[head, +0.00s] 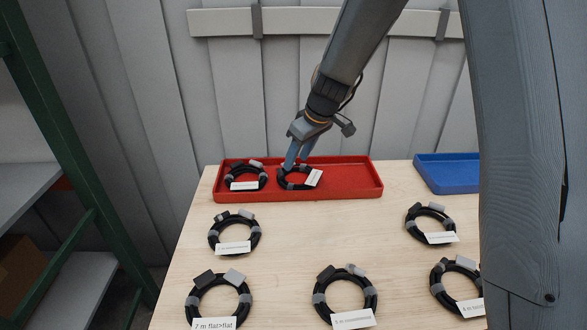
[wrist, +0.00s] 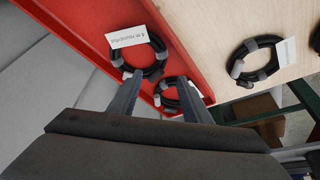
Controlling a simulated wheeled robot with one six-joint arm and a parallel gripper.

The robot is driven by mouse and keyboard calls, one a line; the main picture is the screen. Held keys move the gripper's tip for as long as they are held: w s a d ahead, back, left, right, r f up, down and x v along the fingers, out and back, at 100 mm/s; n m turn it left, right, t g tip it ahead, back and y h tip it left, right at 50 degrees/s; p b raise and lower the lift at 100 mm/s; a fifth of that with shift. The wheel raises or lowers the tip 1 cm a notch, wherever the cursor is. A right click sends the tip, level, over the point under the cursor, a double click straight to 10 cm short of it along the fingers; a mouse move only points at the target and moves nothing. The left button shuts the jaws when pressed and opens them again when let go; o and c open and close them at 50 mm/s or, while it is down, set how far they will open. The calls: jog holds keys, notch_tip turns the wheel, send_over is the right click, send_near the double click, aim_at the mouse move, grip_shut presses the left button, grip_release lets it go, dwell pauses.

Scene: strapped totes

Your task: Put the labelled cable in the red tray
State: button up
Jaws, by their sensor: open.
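The red tray (head: 345,179) lies at the back of the table and holds two coiled black cables with white labels. The right tray cable (head: 297,178) lies below my gripper (head: 296,163); in the wrist view its label reads roughly "4 m round-flat" (wrist: 127,37). The left tray cable (head: 246,177) also shows in the wrist view (wrist: 172,105), partly behind a finger. My gripper is open, its fingertips apart close to the right tray cable (wrist: 152,68). I cannot tell whether a finger touches it. Nothing is held between the fingers.
Several labelled coiled cables lie on the wooden table (head: 290,222), one at front left (head: 217,300) marked roughly "7 m flat-flat". A blue tray (head: 445,174) stands at the back right, partly hidden by my arm. A green rack (head: 75,170) stands left; a wall is behind.

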jog(key=s+d+m+g+h, duration=0.1)
jog(key=s+d+m, duration=0.2)
jog(key=s, duration=0.6)
jog(key=s+d+f+m+h, duration=0.1)
jog(key=s+d+m, duration=0.2)
jog(key=s+d, duration=0.4)
jog(key=s+d+m+g+h, duration=0.1)
jog(key=s+d+m, duration=0.2)
jog(key=s, duration=0.8)
jog(key=shift+s+d+f+g, duration=0.15)
jog(key=shift+s+d+g, duration=0.2)
jog(key=shift+d, duration=0.65)
